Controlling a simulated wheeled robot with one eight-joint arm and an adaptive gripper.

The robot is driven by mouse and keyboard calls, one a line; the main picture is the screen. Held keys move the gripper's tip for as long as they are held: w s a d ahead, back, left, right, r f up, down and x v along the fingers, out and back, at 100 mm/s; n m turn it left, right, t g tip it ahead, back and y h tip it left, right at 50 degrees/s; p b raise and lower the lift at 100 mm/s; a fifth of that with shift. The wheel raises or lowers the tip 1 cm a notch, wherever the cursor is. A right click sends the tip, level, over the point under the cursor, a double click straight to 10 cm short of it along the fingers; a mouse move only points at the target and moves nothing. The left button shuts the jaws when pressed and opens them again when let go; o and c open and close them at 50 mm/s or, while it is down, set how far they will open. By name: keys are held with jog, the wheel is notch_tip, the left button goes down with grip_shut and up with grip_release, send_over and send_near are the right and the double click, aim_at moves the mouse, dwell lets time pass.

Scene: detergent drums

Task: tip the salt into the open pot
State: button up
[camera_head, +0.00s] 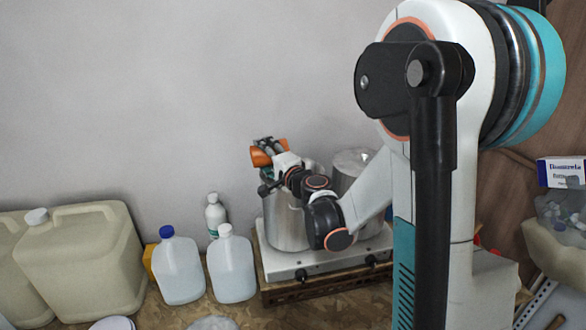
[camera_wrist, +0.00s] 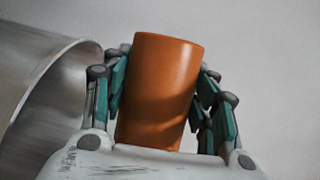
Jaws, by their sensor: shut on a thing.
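My gripper (camera_wrist: 162,95) is shut on an orange cylindrical cup (camera_wrist: 160,85), with its green-padded fingers on both sides in the wrist view. In the head view the orange cup (camera_head: 262,158) lies tilted well over at the end of my arm, above the rim of the large metal pot (camera_head: 286,222). The pot stands on the stove, and its curved metal wall shows close on the left of the wrist view (camera_wrist: 35,85). The cup's contents and the inside of the pot are hidden, so I cannot see any salt.
A second metal pot (camera_head: 350,165) stands behind my arm on the white stove (camera_head: 312,262). White jugs (camera_head: 231,267), a small white bottle (camera_head: 215,216) and large beige canisters (camera_head: 85,262) stand to the left. A boxed item (camera_head: 561,172) is at the right.

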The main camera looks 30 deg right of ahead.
aim_at(258, 158)
jog(key=shift+w, duration=0.15)
jog(key=shift+s+a+r+n+p, duration=0.2)
jog(key=shift+a+r+n+p, duration=0.2)
jog(key=shift+a+n+p, duration=0.25)
jog(key=shift+w+a+n+g, duration=0.3)
jog(key=shift+a+n+g, duration=0.15)
jog(key=shift+n, duration=0.2)
jog(key=shift+a+f+n+b, duration=0.15)
jog(key=shift+f+n+b, duration=0.25)
jog(key=shift+f+n, duration=0.2)
jog(key=n, duration=0.1)
jog(key=r+n+g+h, duration=0.1)
jog(key=n, duration=0.1)
jog(key=shift+d+p, duration=0.2)
jog(key=shift+p, duration=0.1)
jog(key=shift+w+a+f+n+g+h+b, duration=0.1)
jog(key=shift+f+n+g+h+b, duration=0.3)
jog(key=shift+f+n+b, duration=0.3)
jog(key=shift+w+a+r+n+h, duration=0.1)
jog(key=shift+a+r+n+h, duration=0.25)
jog(key=shift+n, duration=0.25)
jog(key=shift+w+a+f+n+g+h+b, duration=0.15)
jog(key=shift+a+n+h+b, duration=0.2)
jog(key=shift+n, duration=0.4)
jog(key=shift+w+a+f+n+g+h+b, duration=0.1)
jog(key=shift+a+f+n+g+h+b, duration=0.1)
jog(key=shift+a+n+h, duration=0.35)
jog(key=shift+w+a+f+n+g+h+b, duration=0.15)
jog(key=shift+a+n+b, duration=0.15)
jog(key=shift+n, duration=0.6)
